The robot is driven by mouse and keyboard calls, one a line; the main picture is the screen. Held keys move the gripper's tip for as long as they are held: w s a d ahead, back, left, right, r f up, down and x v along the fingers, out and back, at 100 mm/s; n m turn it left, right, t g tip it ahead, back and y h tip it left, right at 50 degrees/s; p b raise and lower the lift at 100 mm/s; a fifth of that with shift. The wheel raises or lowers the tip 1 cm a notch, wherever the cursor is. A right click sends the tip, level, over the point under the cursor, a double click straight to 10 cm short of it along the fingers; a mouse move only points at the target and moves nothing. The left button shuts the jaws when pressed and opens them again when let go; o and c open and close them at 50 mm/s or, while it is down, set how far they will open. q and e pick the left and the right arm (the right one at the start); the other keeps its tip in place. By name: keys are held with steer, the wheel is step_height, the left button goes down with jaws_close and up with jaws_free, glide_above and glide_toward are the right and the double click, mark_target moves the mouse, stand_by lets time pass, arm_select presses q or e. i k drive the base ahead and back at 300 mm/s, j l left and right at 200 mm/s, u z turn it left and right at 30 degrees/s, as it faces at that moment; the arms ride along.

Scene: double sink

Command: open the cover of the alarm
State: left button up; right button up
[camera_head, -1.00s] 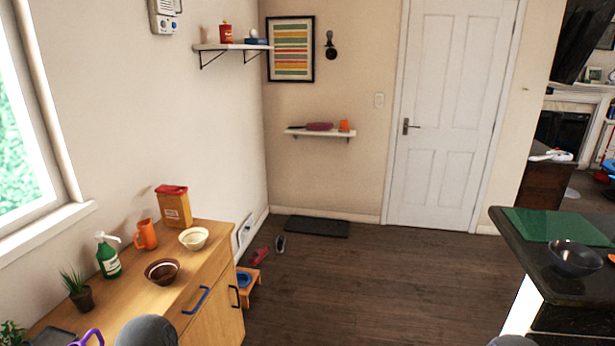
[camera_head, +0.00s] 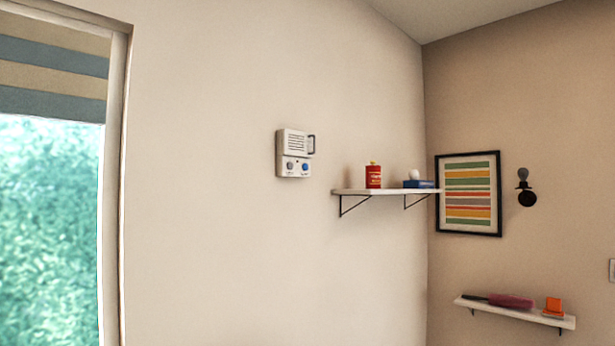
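The alarm (camera_head: 294,153) is a white box fixed high on the left wall, between the window and a shelf. Its upper part has a slotted panel, which looks like the cover (camera_head: 297,143), with a dark handle at its right side. The cover looks closed. Below it are a grey knob and a blue knob. Neither of my grippers is in view.
A white shelf (camera_head: 387,192) on brackets sticks out right of the alarm, holding a red can (camera_head: 373,176) and a blue box (camera_head: 419,184). A lower shelf (camera_head: 515,312) is on the far wall. A window (camera_head: 50,230) is at left. The wall around the alarm is bare.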

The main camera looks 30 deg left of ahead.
mark_target(295, 144)
steer(key=i+l+u, duration=0.1)
steer(key=i+u, duration=0.15)
steer(key=u, duration=0.2)
steer(key=i+l+u, duration=0.2)
steer(key=u, duration=0.2)
steer(key=i+l+u, duration=0.25)
steer(key=u, duration=0.2)
steer(key=i+l+u, duration=0.2)
steer(key=l+u, duration=0.2)
steer(key=i+l+u, duration=0.15)
steer(key=l+u, duration=0.15)
steer(key=u, duration=0.15)
